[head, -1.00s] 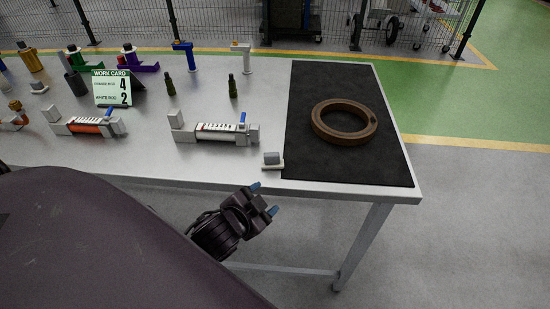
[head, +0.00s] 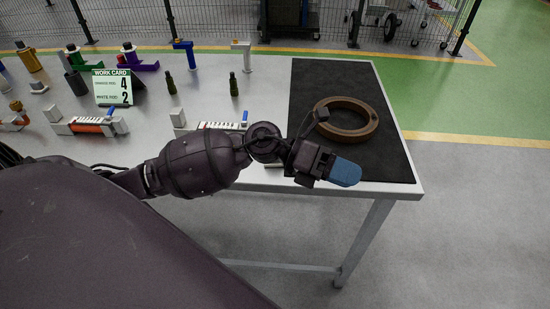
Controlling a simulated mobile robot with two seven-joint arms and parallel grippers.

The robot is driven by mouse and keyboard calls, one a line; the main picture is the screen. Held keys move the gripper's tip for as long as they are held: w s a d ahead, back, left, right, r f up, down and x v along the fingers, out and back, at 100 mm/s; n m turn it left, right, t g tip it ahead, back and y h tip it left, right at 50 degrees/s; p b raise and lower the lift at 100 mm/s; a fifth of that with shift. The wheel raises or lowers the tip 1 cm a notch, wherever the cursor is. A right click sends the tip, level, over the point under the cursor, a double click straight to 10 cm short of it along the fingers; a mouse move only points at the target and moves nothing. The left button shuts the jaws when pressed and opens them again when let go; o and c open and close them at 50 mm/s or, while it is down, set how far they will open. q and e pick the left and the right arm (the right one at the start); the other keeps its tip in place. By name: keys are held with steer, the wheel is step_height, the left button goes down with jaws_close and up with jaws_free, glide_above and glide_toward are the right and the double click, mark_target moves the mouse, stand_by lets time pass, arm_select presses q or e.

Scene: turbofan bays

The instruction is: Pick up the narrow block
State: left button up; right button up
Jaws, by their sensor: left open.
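My left gripper (head: 344,172) reaches in from the left over the front edge of the black mat. Its blue fingertip pad points right, and nothing shows between the fingers. I cannot tell for sure which piece is the narrow block. A small grey block on a white base stood by the mat's front left corner; my left arm now covers nearly all of it. A similar small grey block (head: 38,87) stands at the far left of the table. My right gripper is not in view.
A brown ring (head: 365,132) lies on the black mat (head: 330,77). A work card (head: 112,88), two dark green bottle-like pieces, blue and white upright tools and rod fixtures (head: 88,125) stand on the grey table (head: 215,75).

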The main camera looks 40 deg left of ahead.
arm_select(q)
steer(key=w+a+m+g+y, duration=0.1)
steer(key=w+a+m+y, duration=0.1)
steer(key=a+y, duration=0.3)
steer(key=w+a+f+m+g+y, duration=0.1)
steer(key=w+a+m+y, duration=0.1)
steer(key=a+y, duration=0.3)
steer(key=w+a+m+g+y, duration=0.1)
steer(key=a+m+y, duration=0.1)
steer(key=a+y, duration=0.4)
steer(key=shift+w+a+f+g, duration=0.1)
steer(key=shift+w+a+g, duration=0.05)
steer(key=shift+a, duration=0.55)
steer(key=shift+w+a+f+g, duration=0.1)
steer(key=shift+a, duration=0.55)
steer(key=shift+w+a+f+g, duration=0.1)
steer(key=shift+w+a+g, duration=0.05)
steer(key=shift+a, duration=0.55)
steer(key=shift+a+f, duration=0.1)
steer(key=shift+f, duration=0.1)
step_height(320, 180, down, 5)
steer(key=shift+f, duration=0.1)
steer(key=shift+s+d+f+b, duration=0.1)
steer(key=shift+d+f+b, duration=0.05)
steer(key=shift+f, duration=1.15)
steer(key=shift+s+d+f+b, duration=0.1)
steer(key=shift+f+b, duration=0.05)
steer(key=shift+f, duration=1.1)
steer(key=c, duration=1)
